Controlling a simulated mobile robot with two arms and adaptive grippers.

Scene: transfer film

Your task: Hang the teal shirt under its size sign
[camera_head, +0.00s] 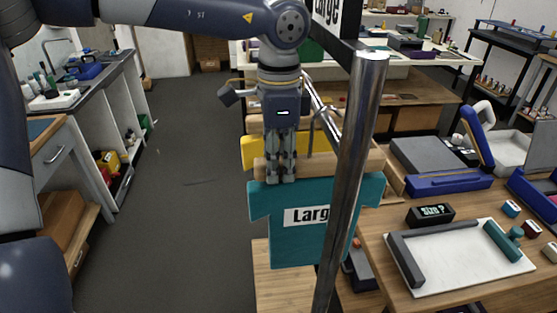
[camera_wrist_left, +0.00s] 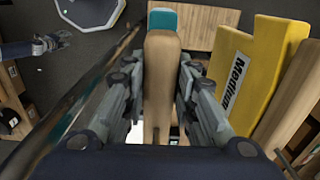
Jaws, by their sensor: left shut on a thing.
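The teal shirt (camera_head: 290,250) is a flat board marked "Large" with a wooden top block (camera_head: 345,163). It hangs upright, partly behind a metal post. My left gripper (camera_head: 281,180) points down and is shut on the wooden block. In the left wrist view the block (camera_wrist_left: 162,75) sits between the fingers, with a bit of the teal shirt (camera_wrist_left: 162,19) beyond it. A black-on-white "LARGE" sign (camera_head: 327,12) stands at the top, partly cut off and above the shirt's level. My right gripper is not seen.
A yellow shirt (camera_head: 256,152) hangs close behind the teal one; its "Medium" label shows in the left wrist view (camera_wrist_left: 235,80). The metal post (camera_head: 350,180) stands in front. A wooden table (camera_head: 480,292) with a white board (camera_head: 455,262) is at right. Open floor (camera_head: 180,200) lies left.

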